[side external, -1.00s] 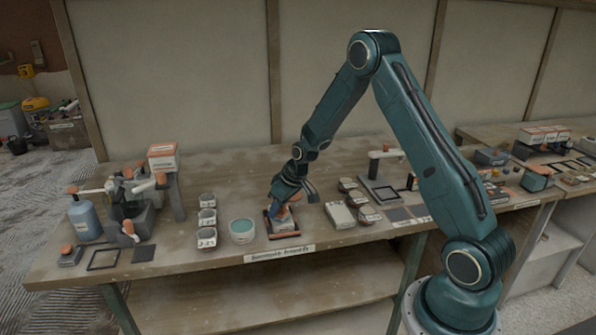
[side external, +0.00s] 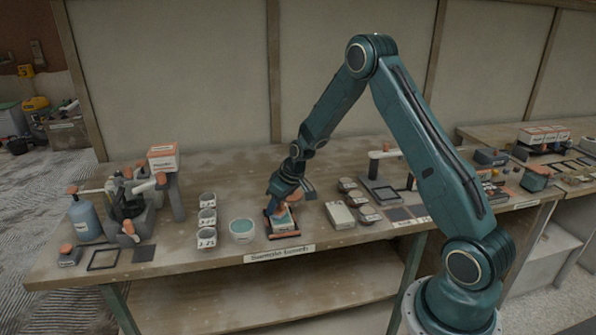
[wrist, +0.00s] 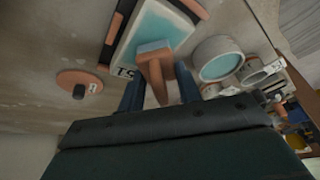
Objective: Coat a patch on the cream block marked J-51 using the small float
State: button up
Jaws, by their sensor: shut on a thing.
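The cream block (side external: 285,224) sits in a dark, orange-ended holder (side external: 268,232) near the bench's front edge. A teal coat (wrist: 160,28) covers much of its top in the wrist view. Its label (wrist: 126,71) is partly legible there, so I cannot read the full mark. My gripper (wrist: 160,92) is shut on the orange handle of the small float (wrist: 155,62), whose head is over the near end of the block. I cannot tell whether the float touches the coat. The gripper (side external: 279,199) hides part of the block in the side view.
A tub of teal plaster (side external: 242,230) stands just left of the block, with several small labelled cups (side external: 207,217) beyond it. A pale box (side external: 339,214) and round pots (side external: 358,198) are to the right. Bare bench lies behind.

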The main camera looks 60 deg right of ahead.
jog(key=shift+s+d, duration=1.1)
jog(key=w+a, duration=0.3)
jog(key=shift+r, duration=4.05)
